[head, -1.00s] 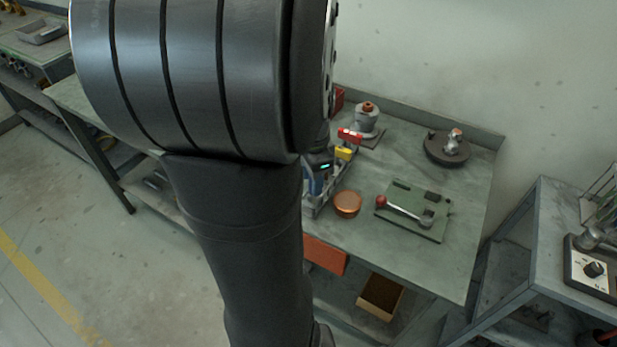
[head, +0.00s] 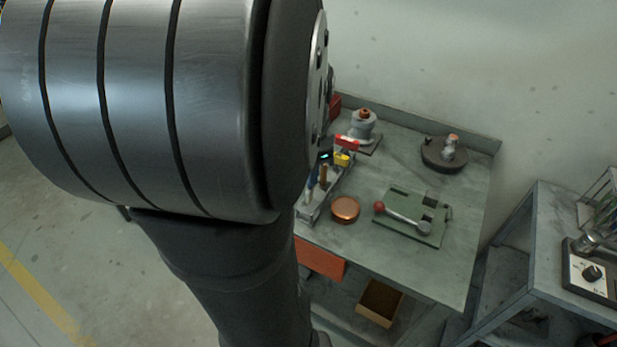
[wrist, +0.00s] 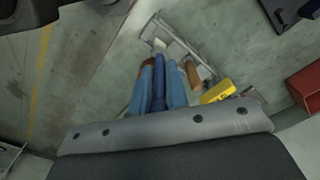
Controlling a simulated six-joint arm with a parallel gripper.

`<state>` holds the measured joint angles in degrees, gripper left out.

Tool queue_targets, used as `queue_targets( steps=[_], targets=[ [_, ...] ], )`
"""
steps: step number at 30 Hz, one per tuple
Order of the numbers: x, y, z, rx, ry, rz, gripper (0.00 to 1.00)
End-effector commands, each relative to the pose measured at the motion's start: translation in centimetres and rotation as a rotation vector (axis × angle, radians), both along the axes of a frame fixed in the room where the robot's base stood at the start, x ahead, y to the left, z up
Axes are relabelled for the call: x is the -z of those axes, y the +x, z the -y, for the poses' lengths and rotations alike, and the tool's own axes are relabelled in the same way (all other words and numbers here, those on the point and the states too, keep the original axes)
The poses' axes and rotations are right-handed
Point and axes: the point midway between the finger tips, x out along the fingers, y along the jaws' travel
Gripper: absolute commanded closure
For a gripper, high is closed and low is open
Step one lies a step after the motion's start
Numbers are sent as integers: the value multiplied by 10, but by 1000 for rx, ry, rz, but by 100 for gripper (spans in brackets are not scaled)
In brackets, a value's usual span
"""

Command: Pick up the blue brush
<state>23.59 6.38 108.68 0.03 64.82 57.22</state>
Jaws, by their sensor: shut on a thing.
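In the wrist view, the two light blue fingers of my gripper (wrist: 160,64) are shut on the darker blue brush (wrist: 159,92), which shows as a narrow shaft between them. Its lower end is hard to make out. The fingers point toward a grey caddy (wrist: 180,36), whose rim shows beyond the fingertips. In the head view, the caddy (head: 309,213) stands on the green bench, partly behind my arm. My arm hides most of the gripper there. I cannot tell whether the brush is clear of the caddy.
A brown handle (wrist: 192,74) and a yellow item (wrist: 218,92) are close to the right of the fingers. A copper dish (head: 345,209), a green plate with a red-knobbed lever (head: 410,228), a valve (head: 363,126) and a dark round base (head: 445,158) stand on the bench.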

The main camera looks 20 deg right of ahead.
Motion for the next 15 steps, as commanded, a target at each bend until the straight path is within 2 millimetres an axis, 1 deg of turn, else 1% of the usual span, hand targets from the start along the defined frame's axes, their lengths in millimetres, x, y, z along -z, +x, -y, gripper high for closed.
queue_targets(
  steps=[1, 9, 15],
  targets=[
    [-5, -9, 7, 7, -1, 0, 100],
    [-38, -54, 41, 9, -2, 1, 100],
    [-56, -78, 59, 7, -1, 0, 100]
  ],
)
